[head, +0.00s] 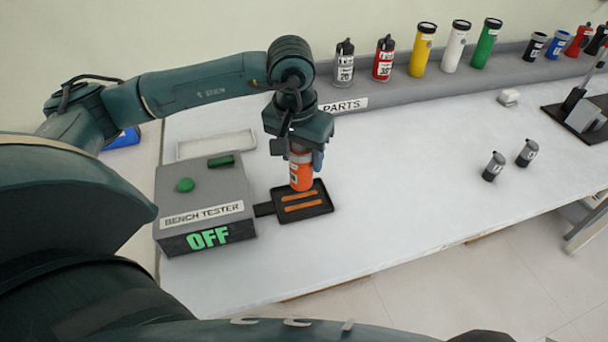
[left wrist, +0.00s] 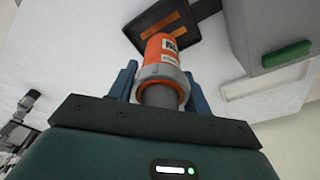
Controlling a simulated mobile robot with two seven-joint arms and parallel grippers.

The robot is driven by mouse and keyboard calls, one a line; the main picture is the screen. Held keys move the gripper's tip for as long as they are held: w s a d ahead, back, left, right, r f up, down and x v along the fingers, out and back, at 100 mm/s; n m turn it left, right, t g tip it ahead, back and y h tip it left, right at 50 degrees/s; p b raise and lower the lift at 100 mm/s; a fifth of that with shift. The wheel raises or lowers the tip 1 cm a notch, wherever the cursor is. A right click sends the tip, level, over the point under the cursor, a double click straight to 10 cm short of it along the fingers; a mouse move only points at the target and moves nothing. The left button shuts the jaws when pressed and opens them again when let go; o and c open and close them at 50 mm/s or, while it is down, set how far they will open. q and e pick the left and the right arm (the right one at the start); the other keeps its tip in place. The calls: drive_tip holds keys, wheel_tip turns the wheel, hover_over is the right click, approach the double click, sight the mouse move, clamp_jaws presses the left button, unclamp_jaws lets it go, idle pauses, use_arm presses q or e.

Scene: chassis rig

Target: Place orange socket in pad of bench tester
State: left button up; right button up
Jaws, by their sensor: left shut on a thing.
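My left gripper (head: 300,152) points down and is shut on the orange socket (head: 301,178), an orange cylinder with a grey collar and a white label. In the head view the socket is upright at the far edge of the pad (head: 318,209), a black tray with copper strips. I cannot tell whether its lower end touches the pad. In the left wrist view the socket (left wrist: 163,52) sits between the blue fingers (left wrist: 160,88), with the pad (left wrist: 172,32) beyond it. The grey bench tester (head: 205,180) reads OFF. My right gripper is not in view.
A PARTS rack (head: 440,90) along the back holds several coloured cylinders. Two small grey cylinders (head: 494,166) stand on the right of the white table. A white tray (head: 217,144) lies behind the tester. The middle of the table is clear.

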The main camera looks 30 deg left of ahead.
sight(302, 175)
use_arm(q)
drive_tip(key=shift+f, duration=0.8)
wheel_tip(302, 175, down, 4)
drive_tip(key=shift+r+p, duration=0.1)
drive_tip(key=shift+p, duration=0.2)
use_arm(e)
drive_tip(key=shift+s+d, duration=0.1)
use_arm(q)
drive_tip(key=shift+f+b, duration=0.25)
drive_tip(key=shift+b, duration=0.1)
drive_tip(key=o, duration=1.2)
drive_tip(key=shift+r, duration=0.1)
drive_tip(key=shift+c, duration=0.2)
